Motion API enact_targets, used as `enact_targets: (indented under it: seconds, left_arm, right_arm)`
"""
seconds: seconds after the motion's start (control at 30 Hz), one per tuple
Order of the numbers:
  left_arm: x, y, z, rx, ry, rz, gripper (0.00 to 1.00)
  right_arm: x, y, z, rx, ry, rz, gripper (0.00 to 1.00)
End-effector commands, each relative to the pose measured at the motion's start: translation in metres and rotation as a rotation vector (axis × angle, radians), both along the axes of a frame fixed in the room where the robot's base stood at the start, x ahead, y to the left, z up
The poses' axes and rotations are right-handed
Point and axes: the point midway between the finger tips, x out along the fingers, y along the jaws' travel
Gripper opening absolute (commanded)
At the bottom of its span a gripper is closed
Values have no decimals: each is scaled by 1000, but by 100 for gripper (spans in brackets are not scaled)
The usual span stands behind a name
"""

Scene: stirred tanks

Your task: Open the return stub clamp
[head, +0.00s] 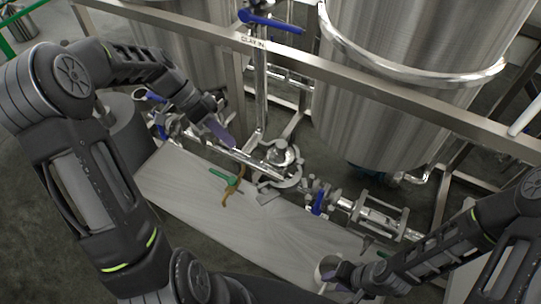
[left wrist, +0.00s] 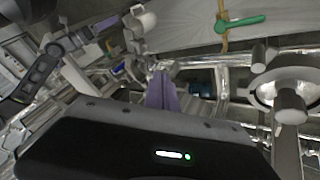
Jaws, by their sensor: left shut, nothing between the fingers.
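My left gripper (head: 222,133) is shut and empty, its purple fingers pointing down right above the pipework. Its fingers also show in the left wrist view (left wrist: 162,92), pressed together. A round steel fitting with clamp parts (head: 278,158) stands just to the right of the fingertips, apart from them. It looks like the return stub clamp, but I cannot read a label on it. A round flange with a cylindrical part (left wrist: 287,92) shows at the right of the left wrist view. My right gripper (head: 338,272) is at the bottom, beside a pale round part; its fingers are unclear.
A grey bench (head: 180,184) carries a green-handled tool (head: 226,180) and a brown strap (head: 229,194). Blue-handled valves (head: 318,202) sit on the pipe line. A steel frame rail (head: 350,74) and a large tank (head: 395,85) stand behind. The bench's left part is clear.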

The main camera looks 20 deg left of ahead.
Motion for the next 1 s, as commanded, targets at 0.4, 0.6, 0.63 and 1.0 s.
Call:
enact_targets:
  seconds: [0.4, 0.6, 0.63, 1.0]
  left_arm:
    - [0, -5, -6, -1, 3, 0, 0]
    - [1, -21, -26, -2, 4, -1, 0]
    - [1, -24, -30, -2, 6, -2, 0]
    - [-2, -70, -78, -1, 4, -1, 0]
  right_arm:
    - [0, 0, 1, -1, 1, -1, 36]
    - [0, -1, 7, -2, 2, -2, 36]
    - [0, -1, 8, -2, 2, -2, 36]
    - [-3, -2, 26, -7, 9, -3, 36]
